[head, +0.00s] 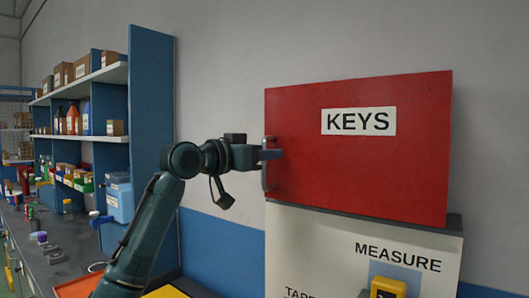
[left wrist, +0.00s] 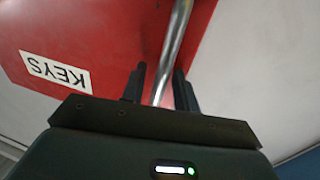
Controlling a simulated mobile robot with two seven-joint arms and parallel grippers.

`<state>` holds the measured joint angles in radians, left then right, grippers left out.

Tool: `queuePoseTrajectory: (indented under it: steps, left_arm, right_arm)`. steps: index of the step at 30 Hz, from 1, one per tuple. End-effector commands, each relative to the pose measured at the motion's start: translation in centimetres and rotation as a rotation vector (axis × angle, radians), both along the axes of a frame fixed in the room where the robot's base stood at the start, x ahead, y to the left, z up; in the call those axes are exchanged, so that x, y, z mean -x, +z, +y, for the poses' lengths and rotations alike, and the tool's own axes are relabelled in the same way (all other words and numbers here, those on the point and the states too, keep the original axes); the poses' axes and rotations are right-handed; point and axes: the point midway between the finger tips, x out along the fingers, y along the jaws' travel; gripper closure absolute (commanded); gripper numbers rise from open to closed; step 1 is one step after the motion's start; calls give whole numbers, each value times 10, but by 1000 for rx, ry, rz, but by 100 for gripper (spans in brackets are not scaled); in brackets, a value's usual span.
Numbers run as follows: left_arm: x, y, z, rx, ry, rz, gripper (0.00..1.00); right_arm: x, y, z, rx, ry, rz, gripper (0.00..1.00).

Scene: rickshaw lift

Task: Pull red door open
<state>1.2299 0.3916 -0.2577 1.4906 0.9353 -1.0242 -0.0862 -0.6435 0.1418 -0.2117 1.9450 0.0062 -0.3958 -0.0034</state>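The red door (head: 360,165) with a white KEYS label shows in the head view on the cabinet at right, and it looks shut. Its upright metal handle (head: 266,182) is at the door's left edge. My left gripper (head: 272,154) reaches the handle from the left. In the left wrist view, the handle bar (left wrist: 177,40) runs between the two fingers of my left gripper (left wrist: 160,85). The fingers are apart, with a gap visible beside the bar, so they are around it and not clamped. The red door (left wrist: 90,30) fills the upper left there. My right gripper is not in view.
Below the door is a white panel (head: 320,235) marked MEASURE, with a yellow tape measure (head: 387,288). Shelves with boxes and bottles and a cluttered workbench (head: 60,255) are at far left.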

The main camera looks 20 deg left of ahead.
Motion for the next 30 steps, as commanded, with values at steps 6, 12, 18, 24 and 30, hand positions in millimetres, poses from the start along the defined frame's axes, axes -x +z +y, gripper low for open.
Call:
queuePoseTrajectory:
  steps: [6, 12, 18, 24, 30]
  left_arm:
    - [0, 0, 0, 0, 0, 0, 77]
    - [0, 0, 0, 0, 0, 0, 94]
    - [0, 0, 0, -1, 0, 1, 100]
    - [0, 0, 0, -1, 0, 1, 100]
    - [-1, 0, -2, -1, 1, 1, 100]
  right_arm:
    - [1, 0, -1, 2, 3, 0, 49]
    - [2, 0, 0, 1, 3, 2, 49]
    - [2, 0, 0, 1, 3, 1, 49]
    - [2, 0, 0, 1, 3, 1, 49]
    - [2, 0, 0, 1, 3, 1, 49]
